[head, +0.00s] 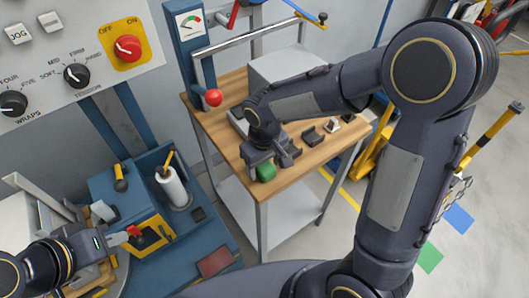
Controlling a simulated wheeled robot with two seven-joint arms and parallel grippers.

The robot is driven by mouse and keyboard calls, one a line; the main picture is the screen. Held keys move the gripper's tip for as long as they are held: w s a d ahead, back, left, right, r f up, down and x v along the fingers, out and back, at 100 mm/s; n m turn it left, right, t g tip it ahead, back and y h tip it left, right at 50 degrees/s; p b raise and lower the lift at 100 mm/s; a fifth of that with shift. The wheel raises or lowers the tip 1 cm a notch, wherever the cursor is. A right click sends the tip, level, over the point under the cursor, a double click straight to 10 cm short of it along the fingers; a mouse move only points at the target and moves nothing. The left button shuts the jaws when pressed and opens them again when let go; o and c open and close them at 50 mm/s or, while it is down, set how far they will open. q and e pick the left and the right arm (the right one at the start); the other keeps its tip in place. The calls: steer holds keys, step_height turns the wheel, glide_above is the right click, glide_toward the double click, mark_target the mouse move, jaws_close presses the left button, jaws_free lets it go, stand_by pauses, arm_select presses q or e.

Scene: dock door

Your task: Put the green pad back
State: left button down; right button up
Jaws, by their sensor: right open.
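A small green block (265,172), which looks like the green pad, is at the front edge of the wooden table top (232,140). My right gripper (270,160) is open over the table, right at the green block; its fingers hide part of the block, and I cannot tell whether they touch it. A flat green square (430,259) also lies on the floor at the right. My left gripper (112,241) is at the lower left, close to a red-handled part on a yellow-framed blue box (152,232); its fingers are too small and dark to read.
Several small dark blocks (312,136) lie on the table to the right of my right gripper. A grey box (287,70) and a red ball knob (214,97) stand behind. A control panel (75,40) is at upper left, and a white roll (173,187) stands left of the table.

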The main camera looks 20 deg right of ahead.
mark_target(265, 166)
step_height(265, 166, up, 12)
steer(key=s+d+m+t+y, duration=0.2)
steer(key=s+d+m, duration=0.1)
steer(key=s, duration=0.5)
steer(key=s+d+m+t+y, duration=0.1)
steer(key=s+d+m+t, duration=0.1)
steer(key=s+d, duration=0.4)
steer(key=shift+s+r+m+t+y+p, duration=0.2)
steer(key=shift+s+m+t+y+p, duration=0.15)
steer(key=shift+s+t, duration=0.6)
steer(key=shift+s+d, duration=0.1)
steer(key=shift+s, duration=0.05)
